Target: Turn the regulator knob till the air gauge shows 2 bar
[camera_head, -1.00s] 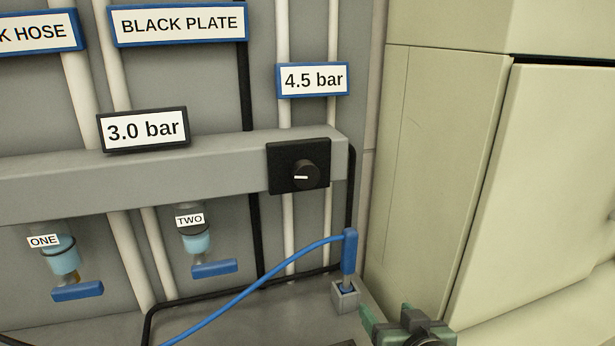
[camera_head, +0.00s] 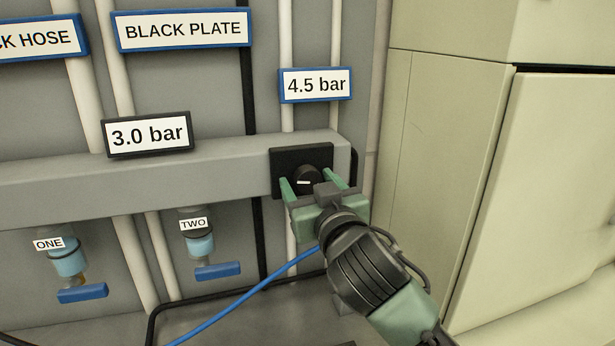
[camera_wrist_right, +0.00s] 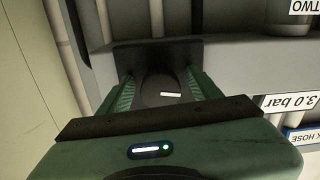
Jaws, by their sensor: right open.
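The regulator knob (camera_head: 304,180) is a round black dial with a white mark, on a square black plate (camera_head: 287,160) at the right end of a grey rail. My right gripper (camera_head: 307,181) is open, with its green fingers on either side of the knob. In the right wrist view the knob (camera_wrist_right: 160,92) sits between the two open fingers (camera_wrist_right: 160,90); I cannot tell whether they touch it. A black-framed display (camera_head: 149,134) on the rail reads 3.0 bar. A blue-framed sign (camera_head: 316,84) above the knob reads 4.5 bar. My left gripper is not in view.
A blue hose (camera_head: 245,297) runs beneath my right arm. A beige cabinet (camera_head: 440,180) stands close on the right. A BLACK PLATE sign (camera_head: 183,29) is above.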

